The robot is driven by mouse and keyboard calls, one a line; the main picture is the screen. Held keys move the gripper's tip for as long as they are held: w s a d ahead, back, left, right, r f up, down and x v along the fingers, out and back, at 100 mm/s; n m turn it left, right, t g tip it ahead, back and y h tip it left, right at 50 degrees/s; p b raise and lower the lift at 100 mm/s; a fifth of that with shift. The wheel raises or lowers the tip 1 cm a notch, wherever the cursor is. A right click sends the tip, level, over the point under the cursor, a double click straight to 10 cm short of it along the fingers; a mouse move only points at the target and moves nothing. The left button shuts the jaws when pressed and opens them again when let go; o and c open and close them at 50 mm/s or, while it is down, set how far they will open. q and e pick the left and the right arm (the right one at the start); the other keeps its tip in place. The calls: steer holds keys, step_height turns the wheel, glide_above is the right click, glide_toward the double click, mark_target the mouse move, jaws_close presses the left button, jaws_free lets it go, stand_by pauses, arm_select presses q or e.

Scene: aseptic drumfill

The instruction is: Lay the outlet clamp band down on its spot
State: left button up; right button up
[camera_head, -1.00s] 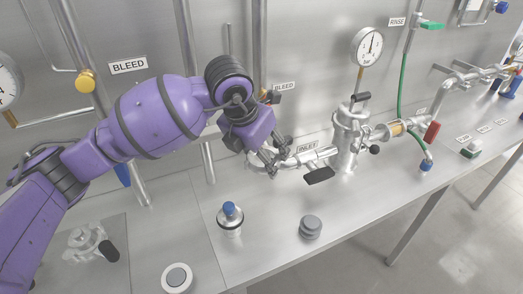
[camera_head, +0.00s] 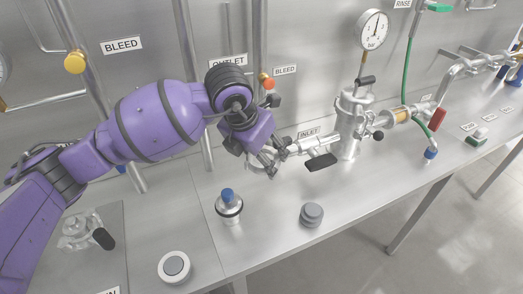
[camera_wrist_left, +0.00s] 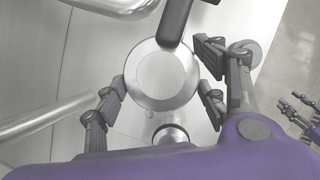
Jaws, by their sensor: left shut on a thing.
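My left gripper (camera_head: 262,160) is shut on a shiny metal ring-like piece, which looks like the outlet clamp band (camera_head: 259,168). It is above the steel bench, left of the inlet valve. In the left wrist view the gripper's fingers (camera_wrist_left: 163,97) stand on either side of a round metal piece (camera_wrist_left: 163,78); the exact grip is hard to make out. The band's spot cannot be picked out. Grey fingers at the right edge of the left wrist view look like my right gripper (camera_wrist_left: 299,106); their opening is unclear.
The inlet valve (camera_head: 313,147) with its black handle is close right of the gripper, beside the filter housing (camera_head: 350,125). A mat (camera_head: 112,265) carries a metal part (camera_head: 80,232).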

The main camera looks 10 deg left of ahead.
arm_select(q)
steer(key=shift+f+b, duration=1.05)
steer(key=shift+f, duration=1.95)
arm_select(e)
steer(key=shift+g, duration=0.3)
steer(key=s+f, duration=0.2)
steer(key=f, duration=0.1)
steer(key=shift+s+f, duration=0.1)
steer(key=shift+f, duration=0.15)
arm_select(q)
steer(key=shift+f+b, duration=1.3)
steer(key=shift+f, duration=1.25)
arm_select(e)
steer(key=shift+s+f+g, duration=0.15)
steer(key=shift+s+f, duration=0.4)
steer(key=shift+f, duration=0.3)
steer(key=shift+s+f+g, duration=0.15)
steer(key=shift+s+f, duration=0.4)
steer(key=shift+f, duration=0.25)
arm_select(q)
steer(key=o, duration=1.3)
steer(key=shift+o, duration=0.2)
